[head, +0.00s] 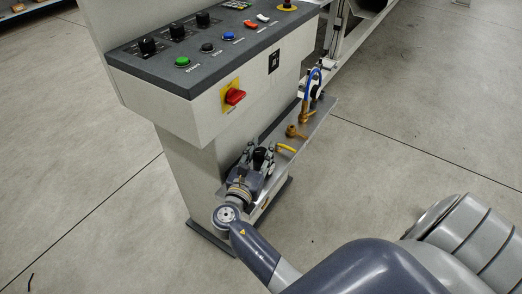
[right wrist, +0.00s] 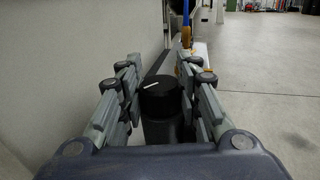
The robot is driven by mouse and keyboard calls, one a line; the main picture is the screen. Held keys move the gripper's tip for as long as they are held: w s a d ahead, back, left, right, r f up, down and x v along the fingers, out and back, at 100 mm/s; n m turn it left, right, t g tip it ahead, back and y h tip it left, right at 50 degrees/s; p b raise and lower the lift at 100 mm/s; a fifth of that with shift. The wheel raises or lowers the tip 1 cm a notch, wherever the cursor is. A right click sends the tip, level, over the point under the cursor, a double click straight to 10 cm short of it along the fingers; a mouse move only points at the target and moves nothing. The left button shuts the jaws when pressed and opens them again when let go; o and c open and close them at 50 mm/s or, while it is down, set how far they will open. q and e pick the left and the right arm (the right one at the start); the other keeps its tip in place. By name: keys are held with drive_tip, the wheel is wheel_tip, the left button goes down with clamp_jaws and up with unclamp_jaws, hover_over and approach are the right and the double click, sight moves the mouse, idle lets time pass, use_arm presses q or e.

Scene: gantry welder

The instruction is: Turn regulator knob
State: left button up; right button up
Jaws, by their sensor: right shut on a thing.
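The regulator knob (right wrist: 160,95) is a black round knob with a white mark line on its top, seen in the middle of the right wrist view. The mark points up and to the right there. My right gripper (right wrist: 165,100) has its fingers on both sides of the knob and is shut on it. In the head view my right gripper (head: 260,160) is at the metal shelf below the control box, and its fingers largely hide the knob. My left gripper is not in view.
The control box (head: 190,105) above carries black knobs, coloured buttons and a red rotary switch (head: 235,97). Brass fittings (head: 296,132), a yellow lever (head: 286,148) and a blue hose (head: 308,82) are beside my right gripper on the shelf. The floor to the right is clear.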

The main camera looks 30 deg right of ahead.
drive_tip(key=shift+m+g+h, duration=0.6)
drive_tip(key=shift+m+g, duration=0.2)
drive_tip(key=shift+g, duration=0.6)
drive_tip(key=shift+m+h, duration=0.3)
drive_tip(key=o, duration=1.1)
